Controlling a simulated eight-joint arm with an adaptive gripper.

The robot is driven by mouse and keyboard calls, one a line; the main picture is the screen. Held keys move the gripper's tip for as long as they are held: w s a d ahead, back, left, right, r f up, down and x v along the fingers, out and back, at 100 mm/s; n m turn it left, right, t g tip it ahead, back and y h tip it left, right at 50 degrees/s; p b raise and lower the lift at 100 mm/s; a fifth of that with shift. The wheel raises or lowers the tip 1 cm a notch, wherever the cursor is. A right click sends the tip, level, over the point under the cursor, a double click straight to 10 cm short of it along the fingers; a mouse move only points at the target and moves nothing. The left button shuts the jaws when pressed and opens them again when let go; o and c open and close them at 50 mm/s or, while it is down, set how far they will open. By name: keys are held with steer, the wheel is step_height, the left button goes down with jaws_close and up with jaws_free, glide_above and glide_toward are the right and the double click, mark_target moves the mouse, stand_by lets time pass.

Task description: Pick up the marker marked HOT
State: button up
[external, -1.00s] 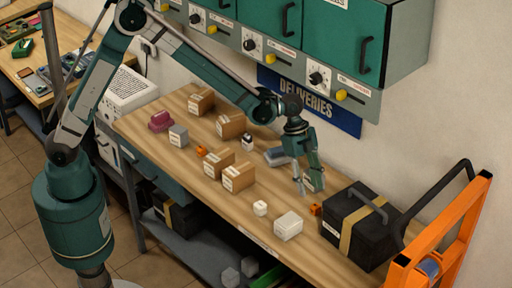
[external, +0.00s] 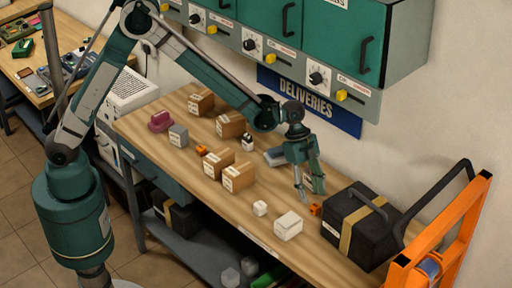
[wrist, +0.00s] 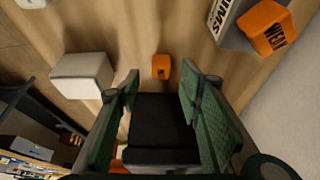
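A small orange block (external: 316,209) stands on the wooden table beside the black case. It also shows in the wrist view (wrist: 161,67), ahead of my fingertips, with a dark mark too small to read. A third small orange block (external: 202,150) lies by the cardboard boxes. I can read HOT on none of them. My gripper (external: 311,194) points down with its fingers apart, just above and left of the first orange block, and appears empty.
The black case (external: 345,222) with a tan strap stands close on the right. Cardboard boxes (external: 238,178) stand to the left. The wall and cabinets (external: 345,40) rise behind.

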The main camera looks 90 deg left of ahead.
mark_target(315, 205)
steer(key=shift+f, duration=0.1)
steer(key=shift+x, duration=2.55)
steer(key=shift+w, duration=0.15)
steer(key=shift+c, duration=0.7)
steer(key=c, duration=0.7)
